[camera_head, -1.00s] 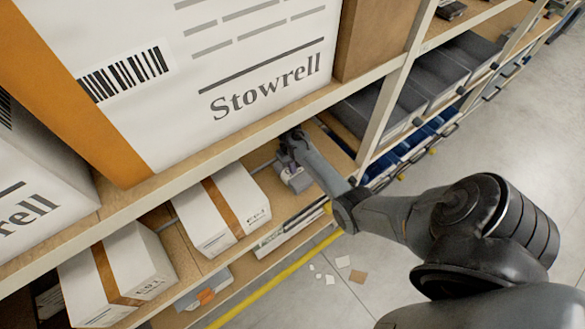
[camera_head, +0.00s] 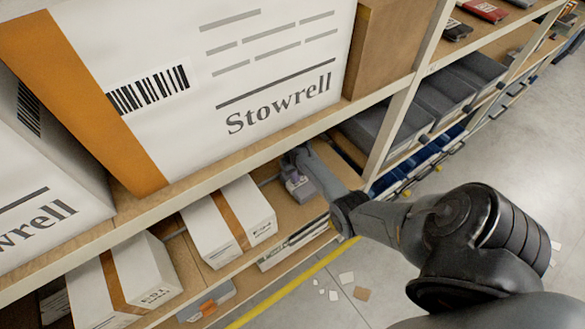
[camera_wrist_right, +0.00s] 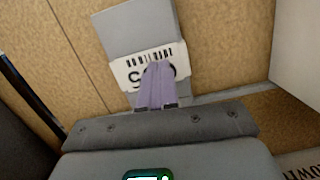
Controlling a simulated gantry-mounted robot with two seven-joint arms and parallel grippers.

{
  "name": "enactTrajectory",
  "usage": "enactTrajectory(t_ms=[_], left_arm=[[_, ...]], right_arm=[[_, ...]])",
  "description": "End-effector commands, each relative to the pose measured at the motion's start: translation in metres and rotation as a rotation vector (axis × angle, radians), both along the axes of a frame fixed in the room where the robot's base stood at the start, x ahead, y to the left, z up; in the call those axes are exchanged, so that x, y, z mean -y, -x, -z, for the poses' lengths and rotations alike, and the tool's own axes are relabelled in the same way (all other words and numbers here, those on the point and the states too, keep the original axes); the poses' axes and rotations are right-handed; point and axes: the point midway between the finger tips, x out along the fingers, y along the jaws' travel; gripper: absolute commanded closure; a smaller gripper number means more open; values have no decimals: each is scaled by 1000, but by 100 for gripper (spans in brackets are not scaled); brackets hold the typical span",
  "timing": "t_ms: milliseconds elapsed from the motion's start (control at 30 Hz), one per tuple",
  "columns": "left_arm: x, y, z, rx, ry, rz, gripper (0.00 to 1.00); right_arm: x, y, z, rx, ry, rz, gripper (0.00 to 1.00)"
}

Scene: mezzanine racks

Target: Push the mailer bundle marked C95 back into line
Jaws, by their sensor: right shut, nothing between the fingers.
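My right gripper (camera_wrist_right: 158,72) is shut and empty. Its purple fingers cover part of the label; I cannot tell whether they touch the bundle. In the head view the right gripper (camera_head: 291,176) reaches under the upper shelf, partly hidden by its own wrist. My left gripper is not in view.
A white carton with orange tape (camera_head: 205,225) stands left of the bundle, and another (camera_head: 150,270) further left. The upper shelf edge (camera_head: 235,155) runs close above my right wrist. Grey bins (camera_head: 400,130) stand beyond the rack post (camera_head: 390,130).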

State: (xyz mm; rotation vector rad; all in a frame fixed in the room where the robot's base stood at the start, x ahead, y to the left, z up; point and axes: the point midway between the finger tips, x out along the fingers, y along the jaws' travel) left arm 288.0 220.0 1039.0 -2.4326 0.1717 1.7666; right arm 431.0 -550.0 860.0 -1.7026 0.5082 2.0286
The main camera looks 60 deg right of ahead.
Motion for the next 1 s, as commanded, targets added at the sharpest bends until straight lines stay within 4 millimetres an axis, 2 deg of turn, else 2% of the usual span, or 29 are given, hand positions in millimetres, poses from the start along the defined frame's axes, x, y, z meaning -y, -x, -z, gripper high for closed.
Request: enactTrajectory(t_ms=[167, 267, 700, 1000], left_arm=[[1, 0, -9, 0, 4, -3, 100], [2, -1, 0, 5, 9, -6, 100], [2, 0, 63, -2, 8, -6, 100], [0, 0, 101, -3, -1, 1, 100]], right_arm=[[2, 3, -5, -9, -2, 2, 100], [8, -6, 0, -8, -2, 1, 100], [48, -67, 3, -6, -1, 3, 100], [63, -90, 0, -7, -1, 1, 100]])
